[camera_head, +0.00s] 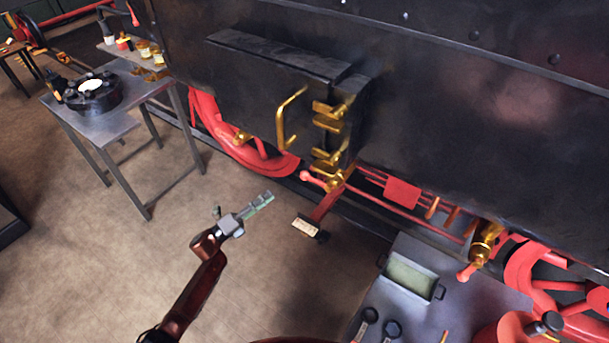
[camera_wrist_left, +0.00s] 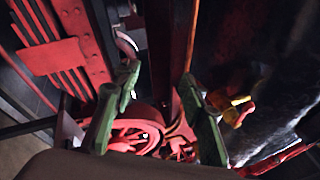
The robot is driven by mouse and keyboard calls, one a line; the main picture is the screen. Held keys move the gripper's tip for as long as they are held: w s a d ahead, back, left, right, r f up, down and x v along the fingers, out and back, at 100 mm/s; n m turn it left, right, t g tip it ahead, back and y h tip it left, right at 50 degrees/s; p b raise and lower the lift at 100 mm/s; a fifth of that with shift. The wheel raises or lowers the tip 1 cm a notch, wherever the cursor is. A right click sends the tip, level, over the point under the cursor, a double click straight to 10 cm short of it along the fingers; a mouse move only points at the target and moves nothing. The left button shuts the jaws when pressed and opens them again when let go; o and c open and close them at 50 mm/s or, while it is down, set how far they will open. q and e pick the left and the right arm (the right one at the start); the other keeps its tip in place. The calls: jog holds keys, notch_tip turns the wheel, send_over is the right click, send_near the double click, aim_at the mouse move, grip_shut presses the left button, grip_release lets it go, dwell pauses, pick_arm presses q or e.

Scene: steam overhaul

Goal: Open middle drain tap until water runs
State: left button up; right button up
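Brass taps sit low along the black engine side. One brass tap (camera_head: 337,180) is below the gauge fittings, with a red-knobbed lever (camera_head: 308,176) pointing left. Another brass tap (camera_head: 485,243) is farther right, with a red lever (camera_head: 466,273) pointing down-left. I cannot tell for certain which is the middle drain tap. No running water shows. My left gripper (camera_head: 264,199) is over the floor, left of and below the first tap, apart from it. In the left wrist view its fingers (camera_wrist_left: 160,88) are spread and empty. A brass and red fitting (camera_wrist_left: 236,108) shows beyond the right finger. My right gripper is out of view.
A grey tray (camera_head: 436,292) stands on a metal table at lower right. A small dark block with a pale label (camera_head: 308,229) is below the first tap. Red wheels and rods line the engine. A side table (camera_head: 118,122) is at left.

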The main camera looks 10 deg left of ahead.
pick_arm(q)
jog(key=s+d+r+m+g+h, duration=0.1)
jog(key=d+r+m+g+h, duration=0.15)
jog(key=r+m, duration=0.3)
jog(key=s+d+r+m+g+h, duration=0.2)
jog(key=r+m+g+h, duration=0.15)
jog(key=r, duration=0.35)
jog(key=m+g+h, duration=0.1)
jog(key=m+g, duration=0.3)
jog(key=m, duration=0.3)
send_near(304, 175)
jog(key=w+d, duration=0.2)
jog(key=shift+h, duration=0.3)
jog(key=shift+d+f+p+x, duration=0.1)
jog(key=shift+f+p+x, duration=0.05)
jog(key=shift+x, duration=1.15)
jog(key=shift+d+f+p+x, duration=0.1)
jog(key=shift+f+p+x, duration=0.05)
jog(key=shift+x, duration=1.1)
jog(key=shift+f+p+x, duration=0.1)
jog(key=shift+p+x, duration=0.05)
jog(key=shift+x, duration=1.15)
jog(key=shift+s, duration=0.2)
jog(key=shift+c, duration=0.2)
jog(key=shift+a, duration=0.15)
grip_shut()
